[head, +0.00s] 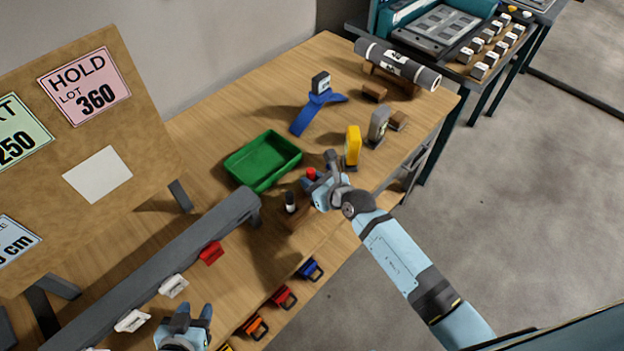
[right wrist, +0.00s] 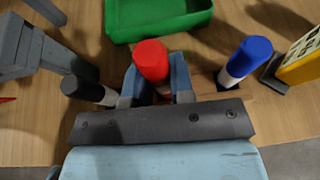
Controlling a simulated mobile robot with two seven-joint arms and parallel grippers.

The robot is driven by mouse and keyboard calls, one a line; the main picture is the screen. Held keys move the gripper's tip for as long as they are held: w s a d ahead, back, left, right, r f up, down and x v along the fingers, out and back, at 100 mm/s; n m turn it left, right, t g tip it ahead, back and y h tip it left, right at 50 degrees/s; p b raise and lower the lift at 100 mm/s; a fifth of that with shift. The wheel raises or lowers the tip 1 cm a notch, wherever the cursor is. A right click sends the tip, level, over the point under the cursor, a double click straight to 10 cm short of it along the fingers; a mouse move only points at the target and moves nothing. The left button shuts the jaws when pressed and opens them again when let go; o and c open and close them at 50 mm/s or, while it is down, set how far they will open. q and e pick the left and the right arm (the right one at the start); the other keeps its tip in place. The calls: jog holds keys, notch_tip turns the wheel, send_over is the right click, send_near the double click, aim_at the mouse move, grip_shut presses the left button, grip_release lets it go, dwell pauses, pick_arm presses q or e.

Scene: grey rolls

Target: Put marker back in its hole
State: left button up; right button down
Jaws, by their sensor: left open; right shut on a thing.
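My right gripper (head: 316,184) is shut on a red-capped marker (head: 311,173). In the right wrist view the red marker (right wrist: 152,62) stands between the two fingers (right wrist: 154,85); its lower end is hidden by the gripper, so I cannot tell whether it is in a hole. A black-capped marker (head: 290,202) stands on the left, also in the right wrist view (right wrist: 88,92). A blue-capped marker (right wrist: 245,62) stands on the right, tilted in that view. A wooden holder (head: 298,220) is below, mostly hidden. My left gripper (head: 185,322) is open and empty near the front rail.
A green tray (head: 262,160) lies behind the markers. A yellow object (head: 353,145) and a grey one (head: 378,127) stand right of my right gripper. A grey rail (head: 160,262) with coloured clips runs along the left. A blue stand (head: 317,105) and a roll (head: 398,65) are farther back.

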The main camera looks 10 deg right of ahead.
pick_arm(q)
jog(key=shift+f+b, duration=0.45)
jog(key=shift+f, duration=0.05)
pick_arm(e)
jog(key=shift+f, duration=0.8)
jog(key=c, duration=0.9)
grip_release()
pick_arm(q)
jog(key=shift+d, duration=0.15)
jog(key=shift+f+b, duration=0.2)
jog(key=shift+b, duration=0.15)
jog(key=shift+f, duration=0.1)
pick_arm(e)
jog(key=v, duration=1.3)
jog(key=shift+s+r, duration=0.2)
jog(key=shift+s, duration=0.1)
jog(key=shift+d, duration=0.15)
